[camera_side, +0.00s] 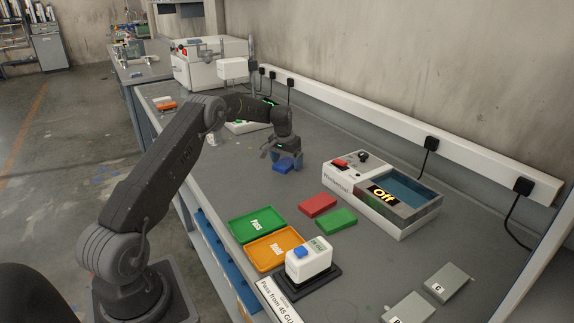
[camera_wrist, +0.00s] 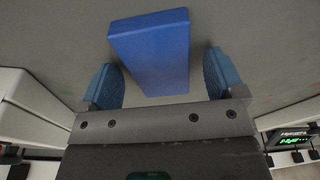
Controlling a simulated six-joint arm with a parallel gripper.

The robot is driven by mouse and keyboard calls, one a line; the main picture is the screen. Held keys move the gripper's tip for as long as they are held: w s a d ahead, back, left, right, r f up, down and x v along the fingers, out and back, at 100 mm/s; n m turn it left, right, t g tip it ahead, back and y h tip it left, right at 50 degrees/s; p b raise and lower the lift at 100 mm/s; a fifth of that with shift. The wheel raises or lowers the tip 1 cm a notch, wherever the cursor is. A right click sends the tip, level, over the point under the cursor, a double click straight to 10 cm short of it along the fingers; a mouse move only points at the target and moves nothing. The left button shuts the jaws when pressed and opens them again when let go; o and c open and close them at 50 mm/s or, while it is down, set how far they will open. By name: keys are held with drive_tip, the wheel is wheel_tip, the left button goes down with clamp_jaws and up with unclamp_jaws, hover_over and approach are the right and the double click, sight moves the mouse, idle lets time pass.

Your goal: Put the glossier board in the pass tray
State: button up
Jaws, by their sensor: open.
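Two flat grey boards lie at the lower right in the side view: one marked C (camera_side: 448,283), the other (camera_side: 408,309) cut by the frame's lower edge, its letter partly hidden. I cannot tell which is glossier. The green pass tray (camera_side: 257,224) looks empty and adjoins the orange Hold tray (camera_side: 275,249). A white meter (camera_side: 308,260) with a blue button and small display sits on a black base. My gripper (camera_side: 287,158) is open, low over a blue block (camera_side: 284,168). In the wrist view, the block (camera_wrist: 152,50) lies between and beyond the open fingers.
A sign about passing from 45 GU (camera_side: 280,302) stands at the bench's front edge. Bare bench separates the meter from the boards.

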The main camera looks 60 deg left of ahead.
drive_tip(key=c, duration=1.1)
drive_tip(key=shift+r, duration=0.1)
